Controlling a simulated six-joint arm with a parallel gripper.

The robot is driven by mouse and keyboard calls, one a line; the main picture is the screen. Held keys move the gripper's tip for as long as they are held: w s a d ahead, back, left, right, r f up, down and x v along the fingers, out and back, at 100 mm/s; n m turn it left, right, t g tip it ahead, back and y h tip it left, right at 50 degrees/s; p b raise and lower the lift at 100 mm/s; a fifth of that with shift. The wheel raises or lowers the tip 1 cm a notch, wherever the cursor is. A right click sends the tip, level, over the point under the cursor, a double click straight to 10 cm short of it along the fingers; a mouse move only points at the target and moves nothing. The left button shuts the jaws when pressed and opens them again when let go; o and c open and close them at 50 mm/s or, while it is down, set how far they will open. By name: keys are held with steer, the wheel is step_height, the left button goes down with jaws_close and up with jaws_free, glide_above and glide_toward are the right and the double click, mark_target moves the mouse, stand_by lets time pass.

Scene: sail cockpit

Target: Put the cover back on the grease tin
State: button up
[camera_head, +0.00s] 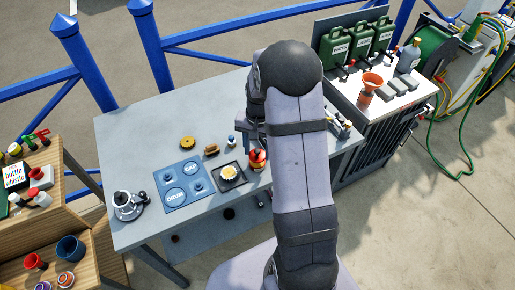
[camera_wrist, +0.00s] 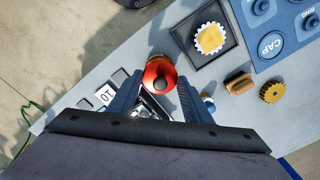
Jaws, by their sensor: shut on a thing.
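My gripper (camera_wrist: 162,82) reaches down over the grey worktop, and its two fingers stand on either side of a round red cover (camera_wrist: 160,70) with a dark knob. The fingers are shut on the cover. An orange-brown rim shows just past the cover's far edge in the wrist view; it looks like part of the grease tin (camera_wrist: 157,57), mostly hidden under the cover. I cannot tell whether cover and tin touch. In the head view the red and orange thing (camera_head: 258,159) shows beside my arm, which hides the gripper's tips.
A black square tray (camera_head: 241,183) holding a pale toothed disc lies beside the red thing. A brown brush (camera_head: 211,149), a small blue-capped bottle (camera_head: 232,141), a brass gear (camera_head: 187,143) and a labelled blue mat (camera_head: 170,197) are nearby.

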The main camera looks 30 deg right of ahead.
steer(key=shift+f+b, duration=0.6)
steer(key=shift+f, duration=0.7)
steer(key=shift+f+p, duration=0.15)
steer(key=shift+p, duration=0.25)
stand_by(2.0)
steer(key=o, duration=1.7)
steer(key=shift+r+p, duration=2.9)
steer(key=shift+r, duration=0.6)
